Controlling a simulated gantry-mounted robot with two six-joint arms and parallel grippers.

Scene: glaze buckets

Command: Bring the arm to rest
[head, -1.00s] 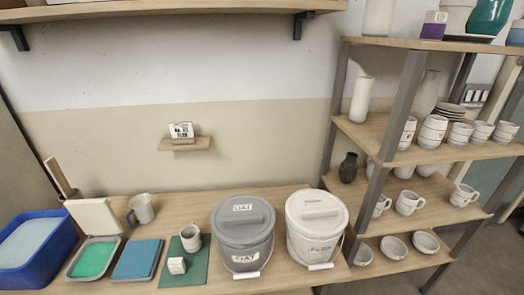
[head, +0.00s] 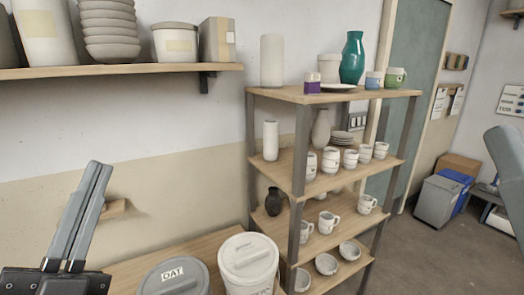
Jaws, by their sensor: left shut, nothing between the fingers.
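My left gripper (head: 96,170) is at the lower left of the head view. Its two dark grey fingers point up and lie together, shut and empty. It shows in front of the wall and covers part of the small wooden wall ledge (head: 116,209). It is left of the grey OAT bucket (head: 172,277) and the white bucket (head: 249,262), apart from both in the picture. Both lidded buckets stand on the wooden bench (head: 128,272). My right gripper is not in view.
A shelf rack (head: 298,157) with cups, bowls and vases stands right of the buckets. A wall shelf (head: 130,71) with stacked bowls and pots hangs above my left gripper. Open floor (head: 435,255) lies at the right, with grey bins (head: 440,198) behind.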

